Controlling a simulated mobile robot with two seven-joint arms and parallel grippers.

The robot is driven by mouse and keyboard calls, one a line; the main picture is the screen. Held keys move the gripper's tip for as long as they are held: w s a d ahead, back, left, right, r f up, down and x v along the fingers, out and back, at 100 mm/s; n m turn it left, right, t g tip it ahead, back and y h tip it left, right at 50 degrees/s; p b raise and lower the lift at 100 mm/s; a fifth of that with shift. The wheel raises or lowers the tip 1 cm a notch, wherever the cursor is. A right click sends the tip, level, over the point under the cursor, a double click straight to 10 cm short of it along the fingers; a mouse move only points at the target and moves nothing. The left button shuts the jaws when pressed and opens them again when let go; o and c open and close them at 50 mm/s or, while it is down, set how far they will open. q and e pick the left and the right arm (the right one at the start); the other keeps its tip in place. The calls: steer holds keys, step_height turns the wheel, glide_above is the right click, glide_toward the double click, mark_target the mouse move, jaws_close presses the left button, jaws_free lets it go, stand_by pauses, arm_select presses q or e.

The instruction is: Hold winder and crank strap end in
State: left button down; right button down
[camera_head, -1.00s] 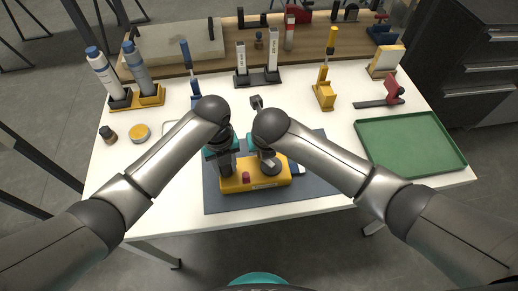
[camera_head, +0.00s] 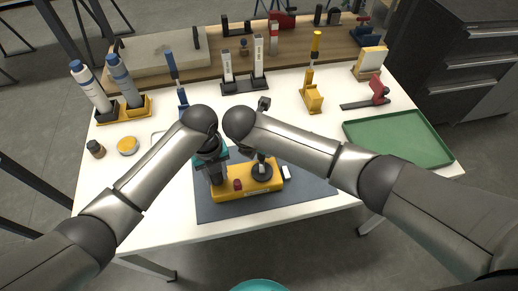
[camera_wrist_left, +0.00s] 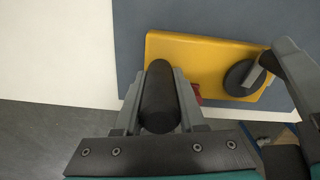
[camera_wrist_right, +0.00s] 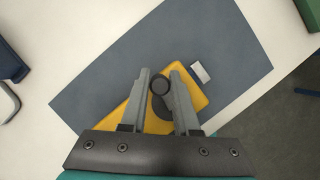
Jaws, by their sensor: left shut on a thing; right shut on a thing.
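The yellow winder (camera_head: 240,190) lies on the dark mat (camera_head: 318,186) near the table's front edge. My left gripper (camera_head: 216,174) is shut around the black upright grip (camera_wrist_left: 160,97) at its left end; a red knob (camera_head: 237,184) sits beside it. My right gripper (camera_wrist_right: 162,88) is shut on the round black crank knob (camera_wrist_right: 160,84), above the black crank disc (camera_wrist_left: 241,78) on the right part of the winder. A small white piece (camera_wrist_right: 200,71) lies against the winder's right end; I cannot tell whether it is the strap end.
A green tray (camera_head: 398,134) is at right. Two bottles in a yellow holder (camera_head: 124,110), a small jar (camera_head: 96,149) and a yellow-topped tin (camera_head: 127,145) are at left. Clamps and stands line the back.

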mark_target(257, 166)
steer(key=shift+d+m, duration=0.1)
steer(key=shift+m, duration=0.3)
steer(key=c, duration=0.9)
jaws_free()
steer(key=shift+v, duration=3.8)
